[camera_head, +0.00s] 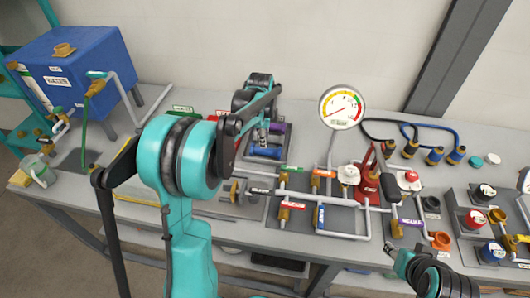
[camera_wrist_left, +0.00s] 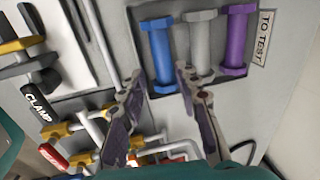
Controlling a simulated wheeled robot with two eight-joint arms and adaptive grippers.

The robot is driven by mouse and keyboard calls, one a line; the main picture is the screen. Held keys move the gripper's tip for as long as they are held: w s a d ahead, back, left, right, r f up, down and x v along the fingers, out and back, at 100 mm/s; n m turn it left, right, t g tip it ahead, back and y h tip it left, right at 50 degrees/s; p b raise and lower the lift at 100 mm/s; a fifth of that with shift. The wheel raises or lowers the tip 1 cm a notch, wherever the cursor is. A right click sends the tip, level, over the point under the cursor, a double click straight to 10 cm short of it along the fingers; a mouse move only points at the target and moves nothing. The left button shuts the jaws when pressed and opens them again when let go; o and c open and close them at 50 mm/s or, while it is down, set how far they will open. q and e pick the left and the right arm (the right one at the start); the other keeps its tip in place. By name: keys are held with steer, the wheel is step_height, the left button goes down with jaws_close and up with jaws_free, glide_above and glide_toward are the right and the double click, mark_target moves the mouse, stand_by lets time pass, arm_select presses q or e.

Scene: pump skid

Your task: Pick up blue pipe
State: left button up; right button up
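The blue pipe (camera_wrist_left: 160,55) lies in a dark tray (camera_wrist_left: 168,88), beside a grey pipe (camera_wrist_left: 203,45) and a purple pipe (camera_wrist_left: 236,40). In the head view the blue pipe (camera_head: 265,153) shows just below my left gripper (camera_head: 263,137). In the left wrist view my left gripper (camera_wrist_left: 161,84) is open and empty. Its two fingertips are near the blue pipe's near end, one toward each side; whether they touch it I cannot tell. My right gripper (camera_head: 391,248) is at the lower right in the head view, its fingers too small to read.
A blue tank (camera_head: 95,72) stands at the left. A TO TEST label (camera_wrist_left: 262,38) is beside the tray. Hoses (camera_head: 400,125) lie at the back right.

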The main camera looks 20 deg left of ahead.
mark_target(266, 150)
arm_select(q)
steer(key=shift+w+a+f, duration=0.3)
steer(key=shift+f, duration=0.15)
steer(key=shift+f+m, duration=0.3)
steer(key=shift+f, duration=0.1)
steer(key=f+b, duration=0.1)
steer(key=f, duration=0.1)
steer(key=f+b, duration=0.1)
steer(key=f, duration=0.1)
steer(key=w+f+b, duration=0.1)
steer(key=f, duration=0.2)
steer(key=shift+w+d, duration=0.1)
steer(key=shift+d, duration=0.05)
steer(key=shift+c, duration=0.9)
jaws_close()
